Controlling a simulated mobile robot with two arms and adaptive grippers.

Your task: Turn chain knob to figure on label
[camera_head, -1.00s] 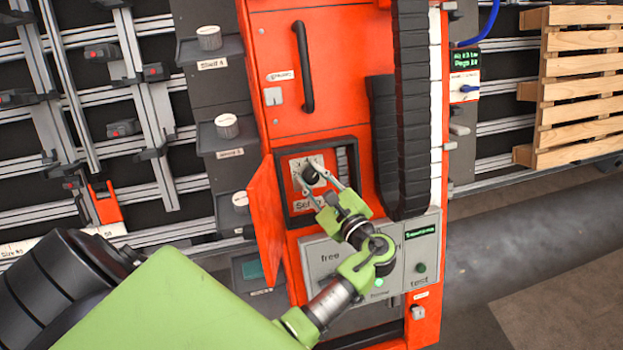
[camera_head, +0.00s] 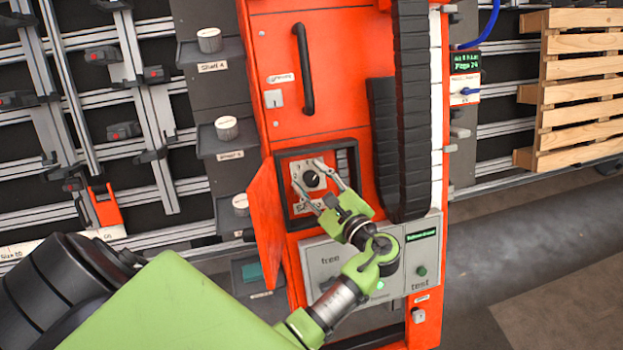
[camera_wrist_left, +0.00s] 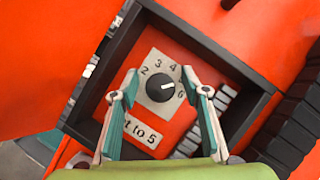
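The black chain knob (camera_head: 312,178) sits on a pale dial plate in a recessed box on the orange cabinet. In the left wrist view the knob (camera_wrist_left: 160,88) has a white mark pointing right, between the 4 and the 6. The 5 itself is hidden, apparently behind a finger. A label (camera_wrist_left: 140,131) below is partly covered and reads "t to 5". My left gripper (camera_head: 307,174) is open, its two fingers on either side of the knob with gaps between. The fingers also show in the left wrist view (camera_wrist_left: 159,77). My right gripper is not in view.
The box's orange door (camera_head: 266,225) hangs open at its left. A grey panel (camera_head: 322,262) with a green button lies below, under my left wrist. A black cable chain (camera_head: 412,110) runs down right of the box. Shelves with knobs stand at the left.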

